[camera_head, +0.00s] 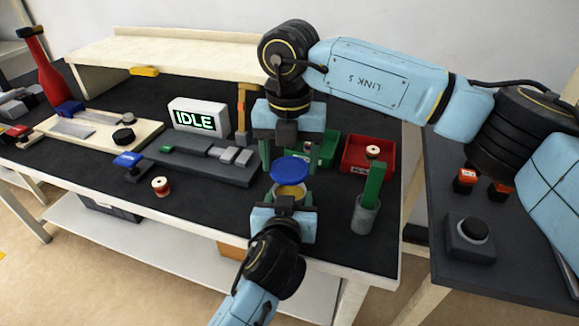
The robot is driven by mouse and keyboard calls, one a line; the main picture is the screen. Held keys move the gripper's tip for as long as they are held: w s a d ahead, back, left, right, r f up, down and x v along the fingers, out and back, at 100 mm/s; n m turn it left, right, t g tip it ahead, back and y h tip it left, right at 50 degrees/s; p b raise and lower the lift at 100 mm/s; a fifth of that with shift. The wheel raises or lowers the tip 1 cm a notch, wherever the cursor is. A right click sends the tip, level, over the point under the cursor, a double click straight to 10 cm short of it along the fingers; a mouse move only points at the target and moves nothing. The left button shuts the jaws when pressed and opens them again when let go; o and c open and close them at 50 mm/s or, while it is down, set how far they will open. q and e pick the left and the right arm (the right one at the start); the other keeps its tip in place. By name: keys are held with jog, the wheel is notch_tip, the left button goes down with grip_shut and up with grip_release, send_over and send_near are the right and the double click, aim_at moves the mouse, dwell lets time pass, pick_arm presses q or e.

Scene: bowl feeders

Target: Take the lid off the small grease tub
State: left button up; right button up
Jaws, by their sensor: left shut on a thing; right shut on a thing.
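The small grease tub (291,194) shows as a pale cup with yellowish content near the front of the dark bench. My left gripper (290,200) comes up from below and is shut on the tub. The round blue lid (290,170) is above and slightly behind the tub, with the tub's yellowish inside showing below its front edge. My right gripper (289,163) reaches down from above and is shut on the lid. Whether the lid's far edge touches the tub is hidden.
A grey cup with a green strip (367,210) stands to the right. A green bin (328,149) and a red bin (360,150) are behind. A grey feeder track (205,165) and an IDLE display (198,117) are left. The bench's front edge is close.

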pick_arm(q)
jog(key=o, duration=1.4)
jog(key=shift+o, duration=0.2)
jog(key=shift+s, duration=0.1)
